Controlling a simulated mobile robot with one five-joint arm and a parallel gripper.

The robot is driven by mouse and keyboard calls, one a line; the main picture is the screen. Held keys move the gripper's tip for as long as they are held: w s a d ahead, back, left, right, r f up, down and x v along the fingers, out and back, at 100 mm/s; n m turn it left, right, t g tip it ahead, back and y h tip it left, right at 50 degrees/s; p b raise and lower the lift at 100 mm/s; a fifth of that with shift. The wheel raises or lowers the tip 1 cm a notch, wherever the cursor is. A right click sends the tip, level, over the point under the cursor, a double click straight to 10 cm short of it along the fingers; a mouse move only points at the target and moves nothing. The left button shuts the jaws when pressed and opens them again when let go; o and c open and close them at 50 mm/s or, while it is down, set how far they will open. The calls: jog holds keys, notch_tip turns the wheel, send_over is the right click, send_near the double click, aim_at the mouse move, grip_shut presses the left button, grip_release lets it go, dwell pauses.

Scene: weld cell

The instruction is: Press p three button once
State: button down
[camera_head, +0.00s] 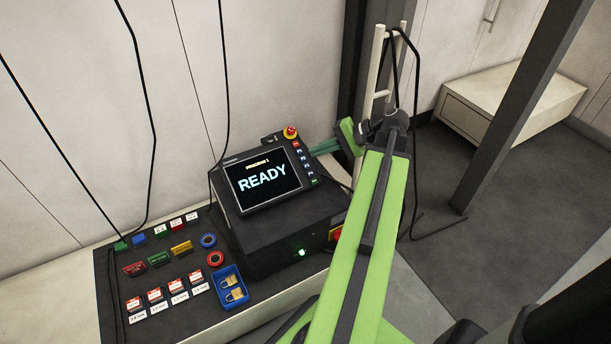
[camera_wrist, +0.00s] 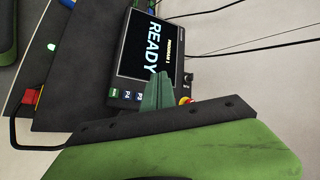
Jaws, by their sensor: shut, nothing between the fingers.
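The control pendant (camera_head: 225,195) has a screen reading "READY" and "PROGRAM 1". A column of small buttons runs down its right side. The p three button (camera_head: 306,166) is a small dark-blue key in this column; its lettering is too small to read in the head view. In the wrist view, the p three button (camera_wrist: 139,97) shows just left of my fingers, beside the P4 key (camera_wrist: 127,95) and a green key. My gripper (camera_wrist: 160,76) is shut and empty, its green fingers over the button row, hiding the other keys. In the head view, my gripper (camera_head: 316,149) is right of the buttons.
A red emergency-stop knob (camera_head: 290,132) stands at the pendant's top corner, close to my fingers. Left of the pendant are coloured labels, rings and a blue tray (camera_head: 222,302) with padlocks. A pale ladder-like rack (camera_head: 379,70) and dark post stand behind my arm.

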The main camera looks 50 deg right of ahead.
aim_at(307, 166)
jog(key=shift+s+d, duration=0.1)
jog(key=shift+d, duration=0.1)
jog(key=w+f+b, duration=0.1)
jog(key=f+b, duration=0.1)
jog(key=w+f+b, duration=0.1)
jog(key=f+b, duration=0.2)
jog(key=w+d+f+b, duration=0.1)
jog(key=f+b, duration=0.1)
jog(key=shift+w+f, duration=0.2)
jog(key=shift+w+f+b, duration=0.25)
jog(key=shift+b, duration=0.15)
dwell(1.7)
jog(key=shift+d+f+b, duration=0.15)
jog(key=shift+f+b, duration=0.2)
